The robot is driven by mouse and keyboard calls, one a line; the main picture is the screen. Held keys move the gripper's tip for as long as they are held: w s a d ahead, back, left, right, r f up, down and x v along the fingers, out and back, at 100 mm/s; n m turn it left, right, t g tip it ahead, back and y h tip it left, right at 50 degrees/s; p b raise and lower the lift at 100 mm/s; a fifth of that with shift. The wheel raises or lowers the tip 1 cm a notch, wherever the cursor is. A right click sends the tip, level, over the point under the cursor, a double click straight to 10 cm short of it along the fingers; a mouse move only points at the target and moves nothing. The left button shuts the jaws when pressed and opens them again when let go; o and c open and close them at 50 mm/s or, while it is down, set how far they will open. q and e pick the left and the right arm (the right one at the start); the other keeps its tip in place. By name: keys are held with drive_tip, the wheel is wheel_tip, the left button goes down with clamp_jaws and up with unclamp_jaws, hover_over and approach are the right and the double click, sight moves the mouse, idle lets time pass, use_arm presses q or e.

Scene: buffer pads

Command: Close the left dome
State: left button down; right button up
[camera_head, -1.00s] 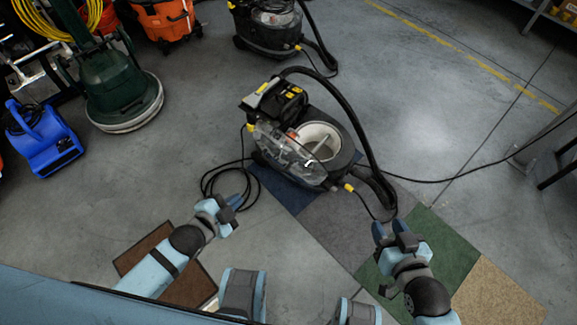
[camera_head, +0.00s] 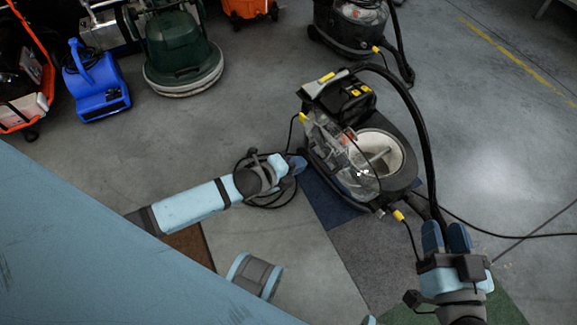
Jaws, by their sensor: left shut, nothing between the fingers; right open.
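The left dome (camera_head: 335,152) is a clear plastic cover on the near left side of the black extractor machine (camera_head: 405,190). It stands tilted up beside the round white-lined tank opening (camera_head: 375,155), which is uncovered. My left gripper (camera_head: 297,164) is shut and empty, just left of the dome and close to the machine's side. I cannot tell whether it touches the machine. My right gripper (camera_head: 446,238) is open and empty, in front of the machine's lower right, near the hose.
A black hose (camera_head: 424,125) arches over the machine's right side. A cable (camera_head: 525,236) runs off right across the floor. Carpet tiles (camera_head: 345,210) lie under and before the machine. A second machine (camera_head: 350,30), a green scrubber (camera_head: 180,50) and a blue blower (camera_head: 97,85) stand behind.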

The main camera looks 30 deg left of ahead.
sight(326, 151)
use_arm(q)
drive_tip(key=b+x, duration=0.1)
drive_tip(key=x, duration=0.2)
drive_tip(key=b+x, duration=0.1)
drive_tip(key=x, duration=0.2)
drive_tip(key=shift+w+d+r, duration=0.15)
drive_tip(key=shift+w+r, duration=0.05)
drive_tip(key=shift+w, duration=0.05)
drive_tip(key=shift+w+d+r, duration=0.1)
drive_tip(key=shift+w+d, duration=0.25)
drive_tip(key=shift+w, duration=0.25)
use_arm(e)
drive_tip(key=shift+s+a+r+t+y, duration=0.1)
drive_tip(key=shift+a+r+t+y, duration=0.2)
drive_tip(key=shift+r, duration=0.5)
drive_tip(key=shift+s+a+r+t+y, duration=0.1)
drive_tip(key=shift+a+r+t+y, duration=0.1)
drive_tip(key=shift+r+t+y, duration=0.4)
drive_tip(key=shift+a+r+t+y, duration=0.1)
drive_tip(key=shift+a+r+t, duration=0.15)
drive_tip(key=shift+r, duration=0.7)
